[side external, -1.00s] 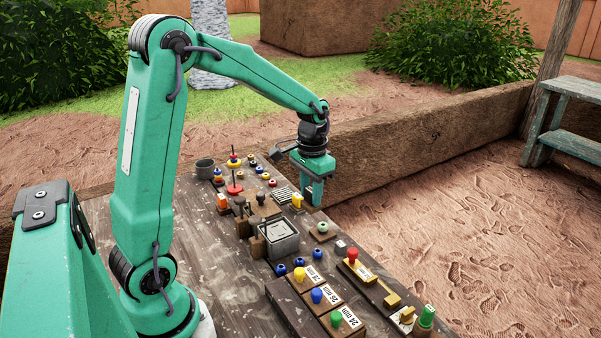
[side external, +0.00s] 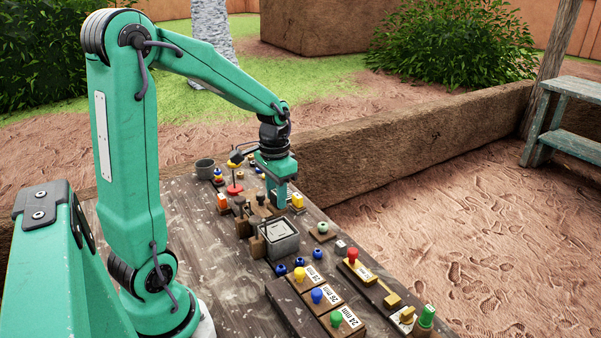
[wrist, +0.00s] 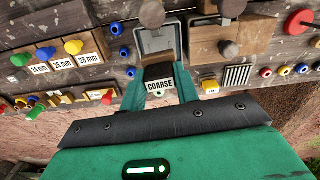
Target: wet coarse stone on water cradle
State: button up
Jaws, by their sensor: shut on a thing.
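The coarse stone (wrist: 158,71) is a dark block with a white COARSE label in the wrist view. My gripper (wrist: 160,92) is shut on it, with one teal finger on each side. In the side view my gripper (side external: 279,203) is just behind the grey square water cradle (side external: 283,244), low over the bench, and the stone in it cannot be made out. In the wrist view the cradle (wrist: 142,46) is directly beyond the stone. Whether the stone touches the cradle or bench cannot be told.
Wooden blocks with dark knobs (side external: 240,226) stand left of the cradle. Blue beads (side external: 299,262) and size-marked blocks (side external: 318,296) lie in front. The bench's left front is clear.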

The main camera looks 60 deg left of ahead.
send_over(278, 230)
jog(key=shift+f, duration=2.6)
jog(key=shift+f, duration=1.3)
dwell(4.0)
